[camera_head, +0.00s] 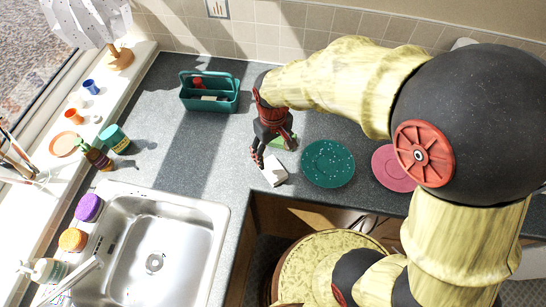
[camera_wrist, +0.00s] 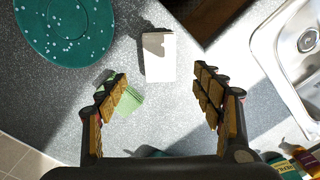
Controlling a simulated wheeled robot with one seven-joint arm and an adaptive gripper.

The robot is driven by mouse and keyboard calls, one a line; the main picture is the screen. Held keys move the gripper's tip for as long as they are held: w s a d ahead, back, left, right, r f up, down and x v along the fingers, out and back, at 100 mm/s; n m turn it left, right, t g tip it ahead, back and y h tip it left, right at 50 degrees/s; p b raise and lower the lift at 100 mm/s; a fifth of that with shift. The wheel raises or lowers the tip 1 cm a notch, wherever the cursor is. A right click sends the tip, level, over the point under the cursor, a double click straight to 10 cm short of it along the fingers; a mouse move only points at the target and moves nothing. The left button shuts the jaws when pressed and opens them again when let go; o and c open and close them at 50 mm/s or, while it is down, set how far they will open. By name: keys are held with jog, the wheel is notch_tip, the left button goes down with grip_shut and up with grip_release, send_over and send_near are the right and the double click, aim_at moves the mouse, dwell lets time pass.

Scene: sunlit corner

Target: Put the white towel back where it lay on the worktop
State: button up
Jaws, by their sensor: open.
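The white towel (camera_head: 274,171) lies folded flat on the grey worktop, near its front edge and left of the green speckled plate. In the wrist view the white towel (camera_wrist: 158,57) lies ahead of my fingertips, between their lines, with a shadow on its left part. My gripper (camera_head: 272,150) is above the worktop just behind the towel. In the wrist view my gripper (camera_wrist: 162,82) has its two fingers wide apart with nothing between them. A green folded cloth (camera_wrist: 125,97) lies beside the left finger and is partly hidden by it.
The green speckled plate (camera_head: 328,163) and a pink plate (camera_head: 392,167) lie to the right. The sink (camera_head: 155,258) is at the front left. A teal caddy (camera_head: 210,92) stands at the back. The worktop (camera_head: 222,150) left of the towel is clear.

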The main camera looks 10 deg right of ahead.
jog(key=s+d+r+m+t, duration=0.2)
jog(key=s+d+r, duration=0.4)
jog(key=r, duration=0.5)
jog(key=s+d+r+m+t, duration=0.3)
jog(key=s+d+r, duration=0.3)
jog(key=r, duration=0.4)
jog(key=shift+r+t, duration=0.3)
jog(key=shift+r, duration=0.05)
jog(key=shift+s, duration=0.1)
notch_tip(320, 180, down, 6)
jog(key=b, duration=0.5)
jog(key=shift+r+b, duration=0.1)
jog(key=shift+b, duration=0.3)
jog(key=shift+c, duration=1.1)
